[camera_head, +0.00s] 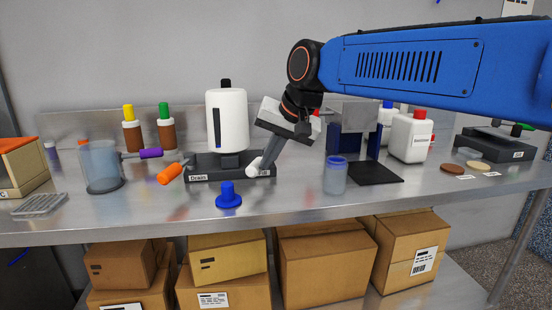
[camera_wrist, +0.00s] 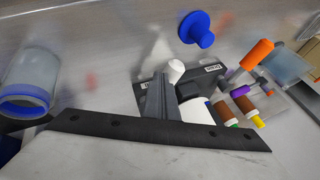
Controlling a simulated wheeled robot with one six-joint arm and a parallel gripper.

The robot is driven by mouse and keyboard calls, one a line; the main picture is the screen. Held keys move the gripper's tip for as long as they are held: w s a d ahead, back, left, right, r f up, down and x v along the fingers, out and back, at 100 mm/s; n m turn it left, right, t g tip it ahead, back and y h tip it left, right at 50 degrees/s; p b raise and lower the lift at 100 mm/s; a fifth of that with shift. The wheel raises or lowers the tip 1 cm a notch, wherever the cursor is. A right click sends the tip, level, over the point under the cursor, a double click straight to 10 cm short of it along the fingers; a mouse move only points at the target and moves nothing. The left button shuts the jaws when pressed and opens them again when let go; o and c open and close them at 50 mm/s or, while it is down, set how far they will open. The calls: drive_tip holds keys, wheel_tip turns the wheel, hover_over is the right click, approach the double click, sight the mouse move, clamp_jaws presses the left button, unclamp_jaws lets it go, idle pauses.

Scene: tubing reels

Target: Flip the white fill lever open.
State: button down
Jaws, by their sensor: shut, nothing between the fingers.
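The white fill lever (camera_head: 254,166) is at the right front of the dark base (camera_head: 203,178) under a white tank (camera_head: 227,118). In the wrist view its rounded white tip (camera_wrist: 176,68) shows right beside my fingers; the rest is largely hidden. My gripper (camera_head: 268,160) is shut and empty, reaching down from the upper right with its fingers at the lever. In the wrist view my shut gripper (camera_wrist: 158,88) overlaps the base. I cannot tell whether it touches the lever. An orange lever (camera_head: 169,173) sticks out at the left, near the "Drain" label.
A blue knob-shaped piece (camera_head: 229,197) stands in front of the base. A clear beaker (camera_head: 101,167) is at left, a blue-rimmed jar (camera_head: 335,176) at right. Brown bottles (camera_head: 166,132) stand behind, a white bottle (camera_head: 411,138) farther right. The front bench strip is mostly clear.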

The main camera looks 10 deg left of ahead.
drive_tip(key=shift+a, duration=0.5)
drive_tip(key=shift+a+r, duration=0.1)
idle(0.3)
drive_tip(key=shift+s+d+r, duration=0.1)
drive_tip(key=shift+s+d, duration=0.05)
drive_tip(key=shift+d, duration=0.25)
drive_tip(key=d+f+v, duration=0.1)
drive_tip(key=v, duration=1.1)
drive_tip(key=shift+s+d, duration=0.25)
drive_tip(key=shift+s, duration=0.1)
drive_tip(key=shift+d, duration=0.1)
